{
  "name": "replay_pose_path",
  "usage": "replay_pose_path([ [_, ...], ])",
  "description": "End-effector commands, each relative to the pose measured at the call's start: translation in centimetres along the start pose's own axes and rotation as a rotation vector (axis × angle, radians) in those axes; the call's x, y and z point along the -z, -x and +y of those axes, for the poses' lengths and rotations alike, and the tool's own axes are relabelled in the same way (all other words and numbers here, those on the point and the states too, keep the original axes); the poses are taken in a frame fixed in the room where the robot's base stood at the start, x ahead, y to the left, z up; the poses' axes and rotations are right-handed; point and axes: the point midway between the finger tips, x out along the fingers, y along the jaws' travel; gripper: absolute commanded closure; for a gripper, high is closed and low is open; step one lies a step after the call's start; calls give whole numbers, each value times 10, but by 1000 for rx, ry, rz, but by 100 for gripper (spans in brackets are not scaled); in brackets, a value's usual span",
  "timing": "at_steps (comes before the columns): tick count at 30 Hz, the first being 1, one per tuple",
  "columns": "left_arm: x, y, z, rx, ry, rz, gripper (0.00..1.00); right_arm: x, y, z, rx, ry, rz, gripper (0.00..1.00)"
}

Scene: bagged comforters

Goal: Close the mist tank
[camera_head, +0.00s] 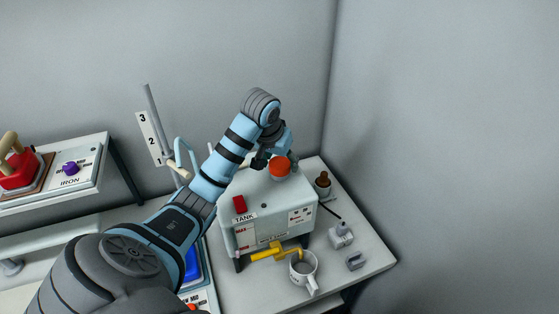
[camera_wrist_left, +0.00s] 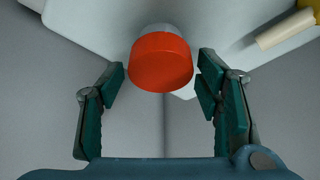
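The mist tank (camera_head: 262,208) is a pale box labelled TANK on the white table, with a red block on its top. An orange-red round cap (camera_head: 280,166) shows at the tank's top rear. In the left wrist view the cap (camera_wrist_left: 160,62) sits over a pale neck, partly hidden behind the cap. My left gripper (camera_head: 277,160) is at the cap, reaching over the tank from the left. Its two green-padded fingers (camera_wrist_left: 162,82) are apart, one on each side of the cap, with visible gaps. My right gripper is not in view.
A yellow spout (camera_head: 268,254) sticks out from the tank's front, by a white mug (camera_head: 303,270). Small grey blocks (camera_head: 341,235) and a brown-handled item (camera_head: 323,183) stand at right. A grey wall rises close behind. A shelf with an iron station (camera_head: 70,168) is at left.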

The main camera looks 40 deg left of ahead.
Motion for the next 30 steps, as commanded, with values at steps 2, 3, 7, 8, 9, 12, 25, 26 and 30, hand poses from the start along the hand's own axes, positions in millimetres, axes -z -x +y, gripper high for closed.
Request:
replay_pose_path([
  [2, 0, 0, 0, 0, 0, 0, 60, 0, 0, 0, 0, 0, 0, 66],
  [3, 0, 0, 0, 0, -1, 0, 66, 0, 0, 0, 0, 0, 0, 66],
  [7, 0, 0, 0, 0, -1, -1, 80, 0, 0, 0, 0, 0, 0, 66],
  [8, 0, 0, 0, 0, -1, -1, 80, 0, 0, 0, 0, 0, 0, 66],
  [9, 0, 0, 0, 0, -2, -1, 80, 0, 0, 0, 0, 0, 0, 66],
  [12, 0, 0, 0, -1, -2, -1, 80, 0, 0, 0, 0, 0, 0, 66],
  [25, 0, -1, -2, -176, -424, 0, 84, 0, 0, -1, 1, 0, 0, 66],
  [26, 0, -1, -2, -176, -423, 0, 84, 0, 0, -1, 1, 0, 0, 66],
  [30, 0, -1, -2, -176, -425, -1, 84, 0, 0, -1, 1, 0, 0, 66],
])
